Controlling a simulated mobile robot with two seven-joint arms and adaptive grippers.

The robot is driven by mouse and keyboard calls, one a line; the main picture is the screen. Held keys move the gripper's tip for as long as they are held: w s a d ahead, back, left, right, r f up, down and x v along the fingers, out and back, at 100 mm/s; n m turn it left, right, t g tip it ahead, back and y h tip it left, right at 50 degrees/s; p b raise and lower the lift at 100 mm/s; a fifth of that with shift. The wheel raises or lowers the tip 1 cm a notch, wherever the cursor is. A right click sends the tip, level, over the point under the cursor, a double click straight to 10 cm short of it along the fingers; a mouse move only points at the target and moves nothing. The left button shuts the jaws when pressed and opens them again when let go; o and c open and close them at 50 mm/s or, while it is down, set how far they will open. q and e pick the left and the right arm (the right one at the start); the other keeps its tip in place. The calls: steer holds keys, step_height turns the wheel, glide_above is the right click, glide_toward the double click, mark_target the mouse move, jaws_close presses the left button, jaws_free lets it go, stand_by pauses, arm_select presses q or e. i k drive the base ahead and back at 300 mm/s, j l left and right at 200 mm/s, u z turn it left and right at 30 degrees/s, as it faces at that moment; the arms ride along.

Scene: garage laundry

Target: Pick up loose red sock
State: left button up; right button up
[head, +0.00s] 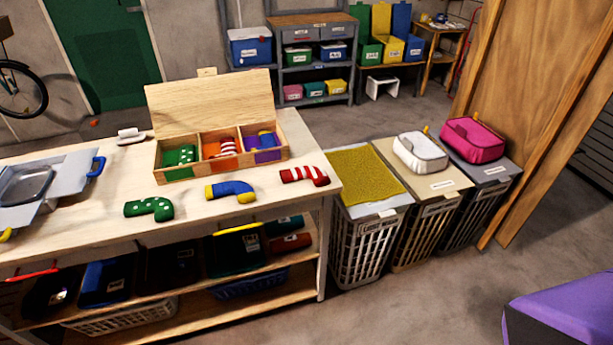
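The loose red sock (305,176) has white stripes and lies bent on the right end of the wooden table (225,207), near its edge. A green sock with white dots (149,208) and a blue sock with yellow ends (230,190) lie to its left, apart from it. Behind them stands an open wooden box (173,174) with three compartments: a green dotted sock in the left, a red-and-white striped sock in the orange-lined middle, and a blue-and-yellow sock in the purple-lined right. Neither of my grippers shows in the head view.
Lidded hampers (366,238) stand right of the table, with a white pouch (421,152) and a pink pouch (472,139) on top. A grey tray-like item with a blue handle (96,167) is on the table's left. A purple object (565,310) is at lower right.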

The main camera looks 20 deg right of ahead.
mark_target(320, 178)
steer(key=i+z, duration=0.5)
steer(key=i+j+z, duration=0.3)
steer(key=z, duration=0.15)
steer(key=i, duration=0.05)
